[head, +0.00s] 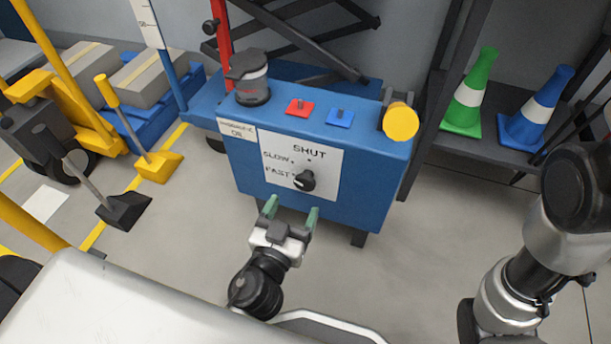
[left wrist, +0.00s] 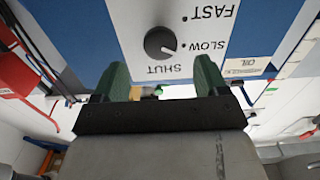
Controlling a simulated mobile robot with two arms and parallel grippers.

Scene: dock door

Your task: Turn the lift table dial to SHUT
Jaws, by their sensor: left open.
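The dial (head: 305,180) is a round black knob on a white label on the front of the blue lift table cabinet (head: 360,190). The label reads SHUT above the dial, with SLOW and FAST to its left. In the left wrist view the dial (left wrist: 160,42) appears upside down; its pale mark points toward the SLOW side, not at SHUT. My left gripper (head: 291,208) is open and empty, in front of and below the dial, apart from it. Its green fingers (left wrist: 160,80) straddle the dial's line in the wrist view. My right gripper is out of view.
Green (head: 468,95) and blue (head: 537,108) cones stand on a shelf at right. A yellow-handled tool (head: 155,165) stands left.

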